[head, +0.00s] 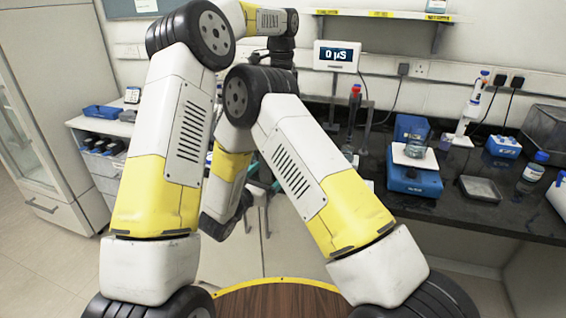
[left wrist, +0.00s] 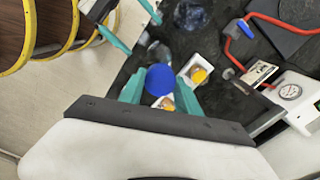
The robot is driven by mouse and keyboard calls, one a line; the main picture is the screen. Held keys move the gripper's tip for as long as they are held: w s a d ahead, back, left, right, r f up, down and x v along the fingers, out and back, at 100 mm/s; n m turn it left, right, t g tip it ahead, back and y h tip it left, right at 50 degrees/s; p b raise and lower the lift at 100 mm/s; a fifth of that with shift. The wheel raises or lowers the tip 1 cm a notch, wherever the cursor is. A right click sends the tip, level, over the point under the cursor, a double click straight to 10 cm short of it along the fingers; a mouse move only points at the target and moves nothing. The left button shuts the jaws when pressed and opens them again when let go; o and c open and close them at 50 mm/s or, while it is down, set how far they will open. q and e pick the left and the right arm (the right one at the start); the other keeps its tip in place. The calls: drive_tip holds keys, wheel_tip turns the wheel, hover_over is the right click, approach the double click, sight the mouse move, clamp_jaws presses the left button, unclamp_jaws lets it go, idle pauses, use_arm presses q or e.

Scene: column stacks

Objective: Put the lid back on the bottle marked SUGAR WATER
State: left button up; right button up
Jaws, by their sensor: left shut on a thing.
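My left gripper (left wrist: 159,92) shows in the left wrist view with its teal fingers on both sides of a round blue lid (left wrist: 160,77), and it is shut on it. What lies under the lid is mostly hidden. My right gripper (left wrist: 143,37) comes in from the top left of that view, its two teal fingers apart. A clear, glassy thing (left wrist: 158,54) lies near its fingertips, too blurred to name. In the head view my arms hide the grippers and the work spot. No SUGAR WATER marking is readable.
In the head view a blue-capped bottle (head: 533,172) stands at the right of the dark bench. A blue device (head: 412,181) with a beaker (head: 415,148) stands left of it. A small white piece with a yellow spot (left wrist: 199,73) lies beside the lid in the left wrist view.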

drive_tip(key=x, duration=1.2)
drive_tip(key=shift+c, duration=0.2)
clamp_jaws()
